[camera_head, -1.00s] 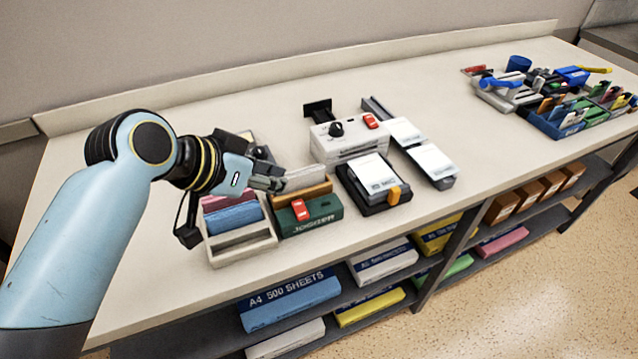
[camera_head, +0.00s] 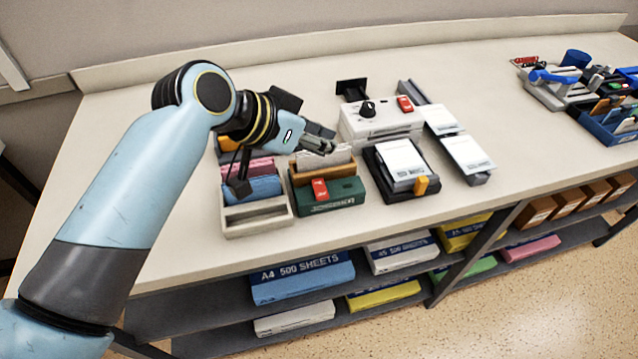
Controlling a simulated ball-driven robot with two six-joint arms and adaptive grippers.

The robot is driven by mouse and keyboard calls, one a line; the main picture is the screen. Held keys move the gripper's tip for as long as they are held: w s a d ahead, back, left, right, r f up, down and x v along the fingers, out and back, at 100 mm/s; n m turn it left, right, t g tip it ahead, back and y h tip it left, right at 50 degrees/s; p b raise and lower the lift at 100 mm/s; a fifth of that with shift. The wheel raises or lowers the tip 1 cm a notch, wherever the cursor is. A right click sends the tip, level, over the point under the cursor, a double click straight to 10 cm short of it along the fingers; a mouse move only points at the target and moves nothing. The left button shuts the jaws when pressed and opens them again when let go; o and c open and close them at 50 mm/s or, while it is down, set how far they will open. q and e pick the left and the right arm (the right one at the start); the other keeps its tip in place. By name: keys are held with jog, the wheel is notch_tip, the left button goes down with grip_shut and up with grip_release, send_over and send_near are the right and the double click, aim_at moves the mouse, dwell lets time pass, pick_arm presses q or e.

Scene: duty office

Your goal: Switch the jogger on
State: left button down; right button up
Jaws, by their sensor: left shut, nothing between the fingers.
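The jogger (camera_head: 338,196) is a green box with its name on the front, standing near the counter's front edge. A red rocker switch (camera_head: 320,189) sits on its top at the left. A wooden-coloured tray with white paper (camera_head: 324,158) stands at its back. My left gripper (camera_head: 328,146) is shut and empty, above the back of the jogger near the paper. It is apart from the red switch, which lies in front of and below the fingertips. Whether the fingers touch the paper, I cannot tell. My right gripper is not in view.
A divided tray (camera_head: 258,219) with coloured pads stands left of the jogger. A white machine (camera_head: 380,127) with a black knob and red switch stands behind right. A black paper holder (camera_head: 389,190) stands right of the jogger. The counter's front strip (camera_head: 420,225) is clear.

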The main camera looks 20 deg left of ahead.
pick_arm(q)
jog(key=b, duration=0.6)
send_over(319, 184)
notch_tip(319, 184, down, 7)
jog(key=shift+s+d+r, duration=0.15)
jog(key=shift+r, duration=0.05)
jog(key=shift+f, duration=0.35)
dwell(0.5)
jog(key=shift+f, duration=0.4)
